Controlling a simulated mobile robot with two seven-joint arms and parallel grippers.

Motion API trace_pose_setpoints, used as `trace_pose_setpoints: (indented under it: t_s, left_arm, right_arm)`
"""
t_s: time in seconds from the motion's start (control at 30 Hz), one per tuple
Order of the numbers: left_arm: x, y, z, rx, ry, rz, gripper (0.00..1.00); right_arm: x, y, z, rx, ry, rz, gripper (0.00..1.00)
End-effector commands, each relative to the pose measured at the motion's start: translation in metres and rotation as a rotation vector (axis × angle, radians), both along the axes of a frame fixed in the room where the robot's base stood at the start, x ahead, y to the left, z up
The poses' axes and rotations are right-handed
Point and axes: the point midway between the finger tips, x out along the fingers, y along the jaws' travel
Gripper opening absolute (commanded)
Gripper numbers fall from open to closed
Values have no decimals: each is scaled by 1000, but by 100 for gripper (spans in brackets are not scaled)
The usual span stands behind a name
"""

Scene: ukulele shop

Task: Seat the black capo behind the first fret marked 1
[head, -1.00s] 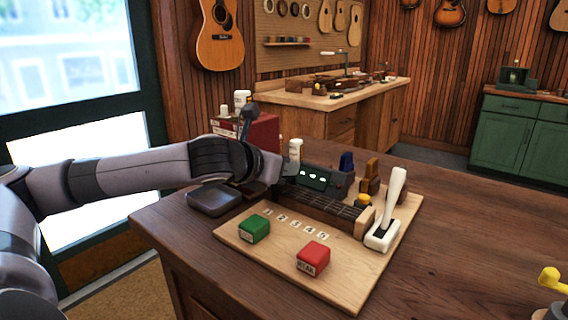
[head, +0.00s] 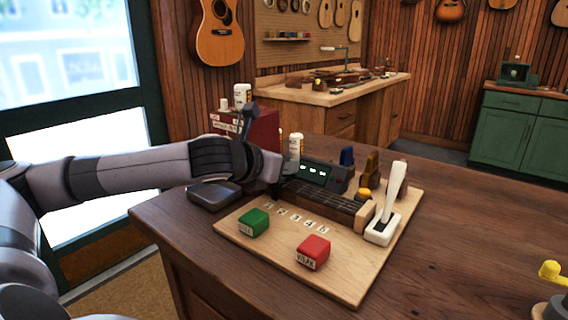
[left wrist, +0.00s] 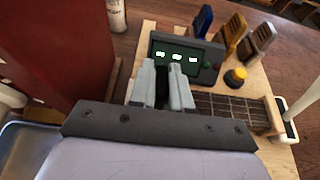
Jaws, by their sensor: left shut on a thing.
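The ukulele neck (head: 335,202) lies on a light wooden board (head: 345,285), with a row of small number labels (head: 296,218) in front. My left gripper (head: 272,190) is at the neck's left end, by the low-numbered labels. In the left wrist view its fingers (left wrist: 161,88) are shut on the black capo (left wrist: 162,90), a dark strip between them. The fretboard (left wrist: 225,107) shows just right of the fingers. Whether the capo touches the neck is hidden. My right gripper is not in view.
A display box (head: 318,172) stands behind the neck, with blue (head: 346,158) and brown clamps and a yellow knob (head: 364,194). A white lever (head: 393,200) stands right. Green (head: 254,222) and red (head: 313,252) blocks lie in front. A red box (head: 262,130) and dark tray (head: 213,195) are left.

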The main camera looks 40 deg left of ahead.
Motion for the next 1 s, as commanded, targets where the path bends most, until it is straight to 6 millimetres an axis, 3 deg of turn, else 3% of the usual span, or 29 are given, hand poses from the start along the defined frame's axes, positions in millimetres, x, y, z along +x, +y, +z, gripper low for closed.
trace_pose_setpoints:
  t_s: [0.03,0.07,0.43,1.0]
  left_arm:
    - [0,0,-2,1,0,0,0]
    - [0,0,-1,0,0,0,27]
    - [-3,0,0,3,0,0,28]
    - [-44,-4,18,6,-1,0,28]
  right_arm:
    - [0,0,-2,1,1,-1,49]
    - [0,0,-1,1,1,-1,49]
    - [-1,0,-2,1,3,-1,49]
    - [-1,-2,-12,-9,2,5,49]
